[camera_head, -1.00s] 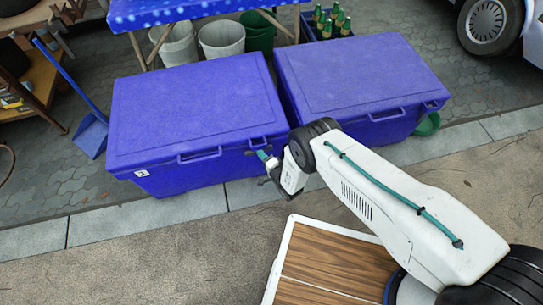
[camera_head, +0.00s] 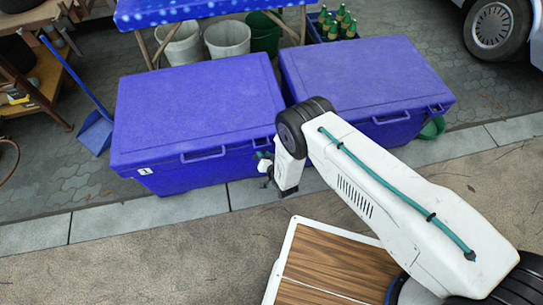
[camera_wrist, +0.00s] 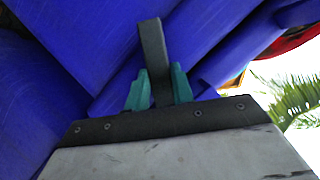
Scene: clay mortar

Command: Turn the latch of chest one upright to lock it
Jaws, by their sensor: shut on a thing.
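Chest one, a closed blue cooler chest (camera_head: 200,115) with a small white label marked 1 on its front left, stands on the left in the head view. Its front wall also fills much of the wrist view (camera_wrist: 60,60). My gripper (camera_head: 263,163) is at the right end of its front in the head view, where my arm hides part of it. In the wrist view, the two green fingers of my gripper (camera_wrist: 159,90) are shut on a dark grey bar, the latch (camera_wrist: 152,45). The latch points up with a slight lean in that view. The head view does not show the latch clearly.
A second closed blue chest (camera_head: 365,85) stands close on the right, partly behind my arm. Behind are a table with a blue cloth (camera_head: 200,10), buckets (camera_head: 227,40) and a bottle crate (camera_head: 335,30). A blue dustpan (camera_head: 95,132) stands left. The front pavement is clear.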

